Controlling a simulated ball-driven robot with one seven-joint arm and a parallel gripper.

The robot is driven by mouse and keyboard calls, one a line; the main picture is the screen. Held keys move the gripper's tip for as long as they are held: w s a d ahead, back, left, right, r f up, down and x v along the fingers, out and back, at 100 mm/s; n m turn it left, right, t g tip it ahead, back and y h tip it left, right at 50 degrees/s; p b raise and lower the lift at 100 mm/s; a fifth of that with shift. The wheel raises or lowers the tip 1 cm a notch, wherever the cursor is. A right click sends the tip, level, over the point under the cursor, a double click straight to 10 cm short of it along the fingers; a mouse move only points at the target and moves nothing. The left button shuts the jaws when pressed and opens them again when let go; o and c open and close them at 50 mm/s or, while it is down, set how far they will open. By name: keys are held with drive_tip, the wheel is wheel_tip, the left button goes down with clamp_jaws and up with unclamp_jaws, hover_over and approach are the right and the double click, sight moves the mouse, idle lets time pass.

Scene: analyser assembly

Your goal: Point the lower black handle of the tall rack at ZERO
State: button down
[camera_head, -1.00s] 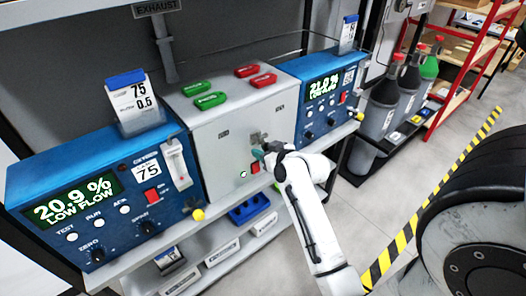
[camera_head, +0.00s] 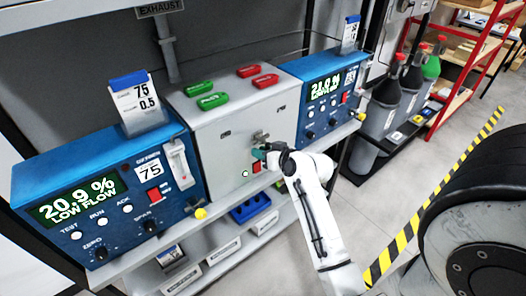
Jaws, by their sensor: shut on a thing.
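My gripper (camera_head: 265,152) is at the front of the grey cabinet (camera_head: 215,155), near its right side. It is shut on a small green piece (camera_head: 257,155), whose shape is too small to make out. I cannot tell whether this piece touches the cabinet. A black knob (camera_head: 100,253) marked ZERO is on the left blue analyser (camera_head: 120,205), apart from my gripper. I cannot make out a tall rack's lower black handle in this view.
A grey metal latch (camera_head: 260,137) is just above my gripper, and a red piece (camera_head: 257,167) is just below. The right blue analyser (camera_head: 327,97) stands beside the cabinet.

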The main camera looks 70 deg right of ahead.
drive_tip(key=c, duration=1.1)
unclamp_jaws()
drive_tip(key=b+v, duration=0.1)
drive_tip(key=v, duration=0.9)
drive_tip(key=shift+s+a+r, duration=0.15)
drive_tip(key=shift+s+a, duration=0.05)
drive_tip(key=shift+s, duration=0.15)
